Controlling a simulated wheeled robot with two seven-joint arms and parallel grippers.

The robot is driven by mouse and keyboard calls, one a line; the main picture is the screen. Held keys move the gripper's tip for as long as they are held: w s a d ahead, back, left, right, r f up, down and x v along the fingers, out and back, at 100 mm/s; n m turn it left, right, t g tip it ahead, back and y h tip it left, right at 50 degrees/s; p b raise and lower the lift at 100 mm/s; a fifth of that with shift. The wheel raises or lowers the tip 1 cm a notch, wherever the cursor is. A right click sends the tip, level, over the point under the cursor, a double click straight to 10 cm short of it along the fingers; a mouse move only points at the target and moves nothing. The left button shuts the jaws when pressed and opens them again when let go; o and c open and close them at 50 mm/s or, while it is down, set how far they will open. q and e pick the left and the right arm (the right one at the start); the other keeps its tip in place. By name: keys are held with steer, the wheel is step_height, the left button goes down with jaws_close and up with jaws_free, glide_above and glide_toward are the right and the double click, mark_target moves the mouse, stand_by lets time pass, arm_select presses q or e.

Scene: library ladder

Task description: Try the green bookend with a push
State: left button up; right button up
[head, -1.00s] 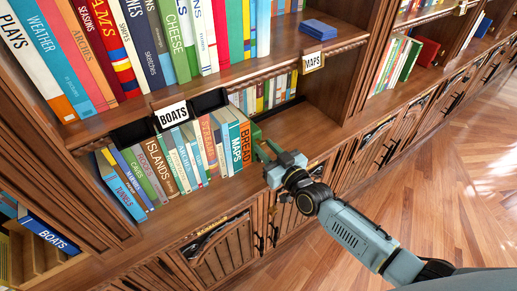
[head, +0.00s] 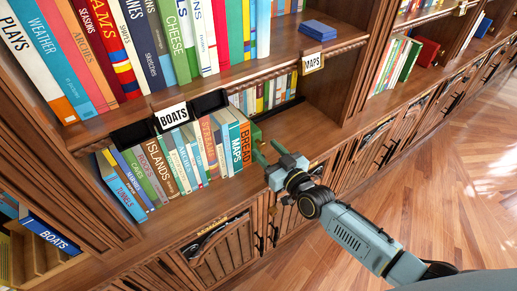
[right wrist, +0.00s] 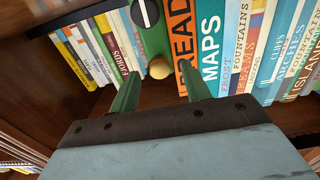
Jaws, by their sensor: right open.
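The green bookend (head: 256,134) stands upright at the right end of the book row on the lower shelf, against the orange BREAD book (head: 245,146). In the right wrist view the bookend (right wrist: 152,30) shows a black-and-white disc and a round tan knob (right wrist: 159,68) at its lower part. My right gripper (head: 268,150) is open and empty in front of the bookend. In the wrist view its two green fingers (right wrist: 160,76) spread to either side of the knob. I cannot tell whether they touch anything. My left gripper is not in view.
A back row of books (head: 262,93) stands behind. The lower shelf (head: 310,120) is bare right of the bookend. Cabinet doors (head: 228,252) lie below.

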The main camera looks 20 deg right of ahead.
steer(key=p+v, duration=0.2)
steer(key=v, duration=0.5)
steer(key=shift+s+p, duration=0.15)
steer(key=shift+p, duration=0.25)
steer(key=s+d+f+g+h+b, duration=0.1)
steer(key=s+d+f+g+b, duration=0.3)
steer(key=f, duration=0.6)
steer(key=s+f+m+g+h+p, duration=0.1)
steer(key=s+f+h, duration=0.1)
steer(key=s+f, duration=0.6)
steer(key=s+d+f+g+h+b, duration=0.1)
steer(key=s+d+f+g+b, duration=0.15)
steer(key=f, duration=0.95)
steer(key=s+f+g, duration=0.2)
steer(key=s+f, duration=0.3)
steer(key=s, duration=0.4)
steer(key=s+f+g+h+b, duration=0.1)
steer(key=s+f+g, duration=0.2)
steer(key=s+f, duration=0.3)
steer(key=s+f+g+h+b, duration=0.1)
steer(key=s+f+g, duration=0.2)
steer(key=s, duration=0.9)
step_height(320, 180, down, 2)
steer(key=shift+s+f+m, duration=0.2)
steer(key=shift+s+m, duration=0.1)
steer(key=shift+g, duration=0.25)
